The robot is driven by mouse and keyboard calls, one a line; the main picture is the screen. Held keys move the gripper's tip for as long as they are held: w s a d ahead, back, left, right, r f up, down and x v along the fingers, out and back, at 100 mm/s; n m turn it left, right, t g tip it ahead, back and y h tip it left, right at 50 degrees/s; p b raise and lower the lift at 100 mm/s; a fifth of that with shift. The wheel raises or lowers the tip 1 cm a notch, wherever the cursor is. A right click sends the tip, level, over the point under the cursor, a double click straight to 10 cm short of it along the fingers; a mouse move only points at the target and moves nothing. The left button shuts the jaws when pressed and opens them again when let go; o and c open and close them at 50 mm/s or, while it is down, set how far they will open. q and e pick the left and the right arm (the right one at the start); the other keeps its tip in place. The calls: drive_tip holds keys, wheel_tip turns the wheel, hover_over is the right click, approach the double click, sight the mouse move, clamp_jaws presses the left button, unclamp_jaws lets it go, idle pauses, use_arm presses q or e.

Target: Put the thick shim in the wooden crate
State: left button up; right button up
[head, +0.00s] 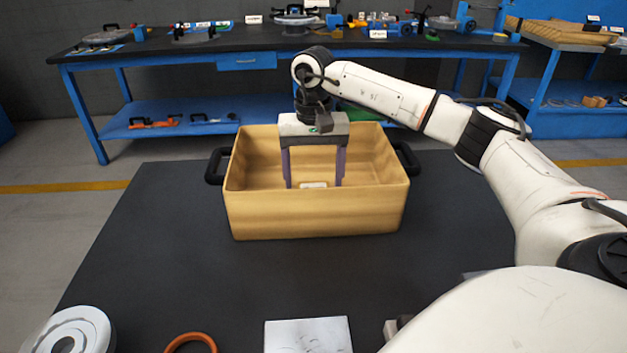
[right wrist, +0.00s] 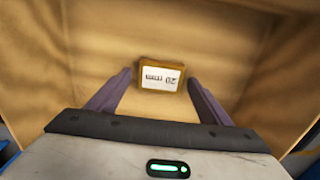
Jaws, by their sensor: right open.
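The wooden crate (head: 315,215) stands on the dark table, open at the top, with black handles at its sides. My right gripper (head: 314,186) points down into the crate with its two purple fingers apart. In the right wrist view a small brass-coloured block with a white printed label (right wrist: 161,76), seemingly the thick shim, shows inside the crate between and beyond the fingertips (right wrist: 160,82). In the head view only its pale top (head: 313,185) shows between the fingers. I cannot tell whether it rests fully on the crate floor. My left gripper is not in view.
At the table's front edge are a white round flanged part (head: 82,329), an orange ring (head: 190,341) and a pale square plate (head: 308,335). The table left of the crate is clear. A blue workbench (head: 250,62) with several tools stands behind.

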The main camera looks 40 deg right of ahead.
wheel_tip(320, 180, up, 12)
drive_tip(key=p, duration=0.1)
drive_tip(key=shift+p, duration=0.3)
